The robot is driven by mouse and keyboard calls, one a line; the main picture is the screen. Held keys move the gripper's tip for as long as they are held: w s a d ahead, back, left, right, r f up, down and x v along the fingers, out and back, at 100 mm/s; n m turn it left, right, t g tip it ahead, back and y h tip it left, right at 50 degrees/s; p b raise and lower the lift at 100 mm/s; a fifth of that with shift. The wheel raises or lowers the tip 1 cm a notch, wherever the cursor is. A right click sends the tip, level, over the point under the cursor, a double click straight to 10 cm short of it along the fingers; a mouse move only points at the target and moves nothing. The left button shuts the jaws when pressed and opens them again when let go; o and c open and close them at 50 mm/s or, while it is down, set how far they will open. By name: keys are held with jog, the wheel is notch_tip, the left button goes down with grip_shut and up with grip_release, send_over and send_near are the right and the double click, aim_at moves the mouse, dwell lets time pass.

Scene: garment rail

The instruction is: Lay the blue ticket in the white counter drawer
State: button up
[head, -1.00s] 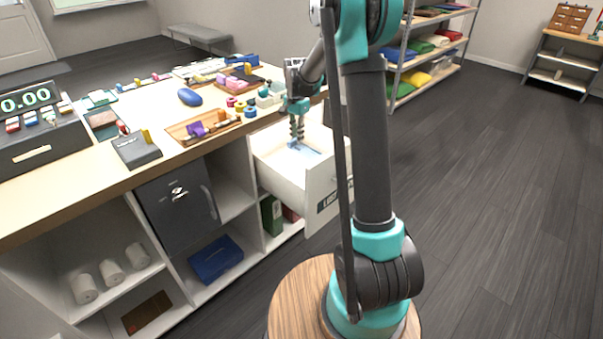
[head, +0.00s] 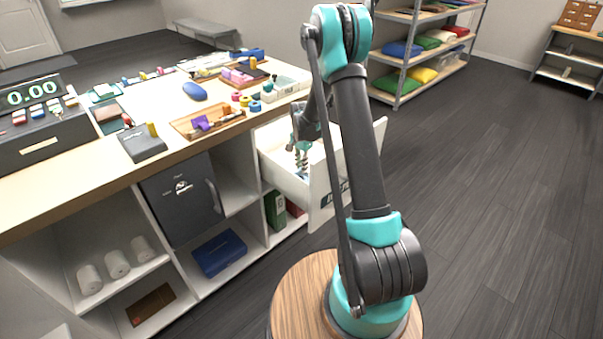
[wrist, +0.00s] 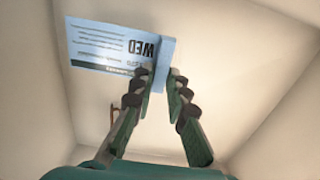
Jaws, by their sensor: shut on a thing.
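The white counter drawer (head: 284,184) is pulled out from the counter, and its pale inside floor and walls (wrist: 45,120) fill the wrist view. My gripper (head: 302,174) points down inside the drawer's opening. In the wrist view my gripper's fingers (wrist: 160,80) are closed on the right end of the blue ticket (wrist: 105,48). The ticket is pale blue with dark print, including "WED". It lies flat-looking across the view, over the drawer floor; I cannot tell whether it touches the floor. In the head view my arm and the drawer wall hide most of it.
The counter top (head: 90,165) carries a wooden tray (head: 205,122), a dark box (head: 142,143), a blue oval item (head: 195,91) and a register (head: 38,125). A dark safe (head: 182,198) sits below. A shelf rack (head: 415,55) stands behind; open floor lies right.

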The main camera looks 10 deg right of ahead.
jog(key=shift+f, duration=1.75)
jog(key=o, duration=0.8)
jog(key=shift+f, duration=0.1)
jog(key=shift+c, duration=0.2)
notch_tip(320, 180, up, 12)
jog(key=shift+r, duration=0.15)
